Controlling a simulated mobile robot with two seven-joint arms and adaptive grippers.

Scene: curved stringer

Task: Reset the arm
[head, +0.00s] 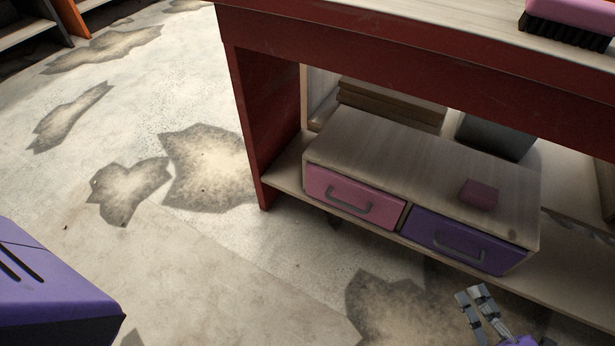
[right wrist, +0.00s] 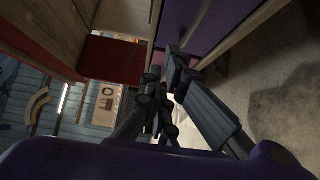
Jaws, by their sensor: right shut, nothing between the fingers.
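My right gripper (head: 473,296) shows at the bottom right of the head view, in front of the purple drawer and below its front edge. Its grey fingers point up toward the shelf, close together, and it is shut and empty. In the right wrist view the dark fingers (right wrist: 168,75) reach up the middle, with a purple drawer front (right wrist: 192,22) close beyond them. I cannot tell from the pictures whether they touch it. My left gripper is not in view.
A red workbench (head: 410,55) has a lower shelf holding a wooden drawer box (head: 400,150) with a pink drawer (head: 352,196) and a purple drawer (head: 462,238), both apparently shut. A pink brush (head: 570,22) sits on the benchtop. Floor at left is clear.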

